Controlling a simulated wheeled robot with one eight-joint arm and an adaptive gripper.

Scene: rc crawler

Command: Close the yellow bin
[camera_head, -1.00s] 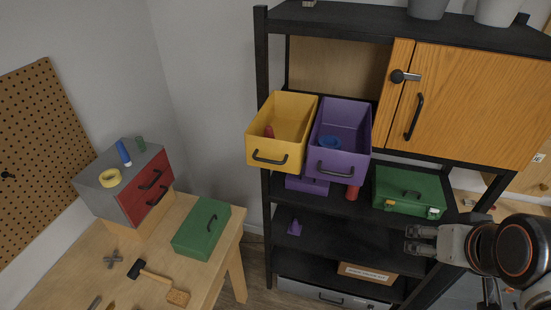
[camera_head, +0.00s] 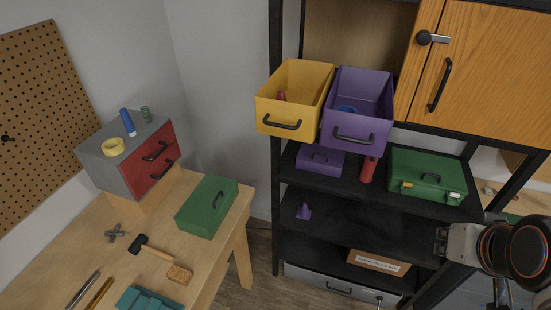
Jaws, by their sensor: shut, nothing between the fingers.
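The yellow bin (camera_head: 268,112) is an open-topped drawer bin with a dark handle on its front. It sticks out from the upper part of the black shelf unit, and a red item (camera_head: 281,96) lies inside it. My gripper (camera_head: 441,241) is at the lower right, to the right of and below the yellow bin and well apart from it. Its fingers are shut and hold nothing.
A purple bin (camera_head: 352,138) with a blue item inside also sticks out, right beside the yellow bin. A green case (camera_head: 425,178), red cylinder (camera_head: 368,169) and purple box (camera_head: 318,160) stand below. A workbench (camera_head: 75,262) is at left.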

